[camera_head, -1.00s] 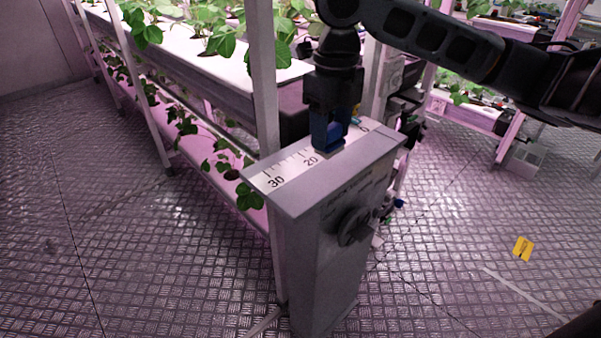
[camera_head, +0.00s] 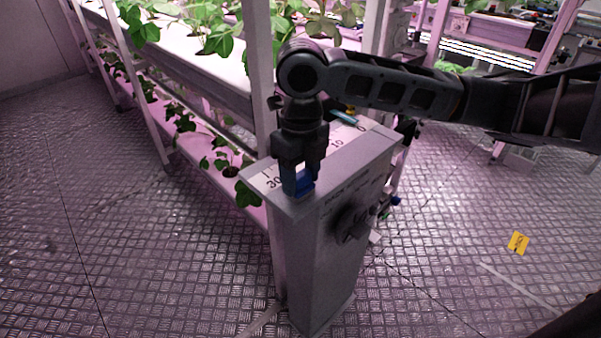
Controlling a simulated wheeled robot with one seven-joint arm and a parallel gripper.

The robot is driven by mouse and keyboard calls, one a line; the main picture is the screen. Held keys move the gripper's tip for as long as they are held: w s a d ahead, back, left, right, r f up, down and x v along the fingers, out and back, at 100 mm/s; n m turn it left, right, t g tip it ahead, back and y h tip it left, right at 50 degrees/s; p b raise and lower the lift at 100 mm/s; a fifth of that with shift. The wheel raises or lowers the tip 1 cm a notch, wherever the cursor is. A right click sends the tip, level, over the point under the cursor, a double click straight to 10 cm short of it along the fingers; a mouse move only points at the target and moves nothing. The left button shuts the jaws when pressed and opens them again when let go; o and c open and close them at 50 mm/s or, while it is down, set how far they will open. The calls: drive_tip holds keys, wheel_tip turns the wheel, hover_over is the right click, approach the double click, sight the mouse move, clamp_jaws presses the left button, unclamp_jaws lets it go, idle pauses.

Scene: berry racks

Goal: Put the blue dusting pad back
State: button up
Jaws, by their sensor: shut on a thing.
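My gripper (camera_head: 298,188) points down over the near left end of the grey cabinet's top. It is shut on the blue dusting pad (camera_head: 302,182), which shows between the fingers. The pad is at the cabinet's top face, by the 30 end of the printed scale (camera_head: 270,180); I cannot tell whether it touches. The fingers and my wrist hide part of the pad and the middle of the scale. A small light-blue item (camera_head: 343,117) lies at the far end of the cabinet top, with a small yellow thing beside it.
The grey cabinet (camera_head: 310,265) stands on the metal floor with a dark knob (camera_head: 350,222) on its side. Plant racks (camera_head: 185,55) stand behind and left. A yellow tag (camera_head: 518,243) lies on open floor at right.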

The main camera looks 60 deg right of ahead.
drive_tip(key=shift+f, duration=0.2)
drive_tip(key=o, duration=0.9)
drive_tip(key=shift+r, duration=0.1)
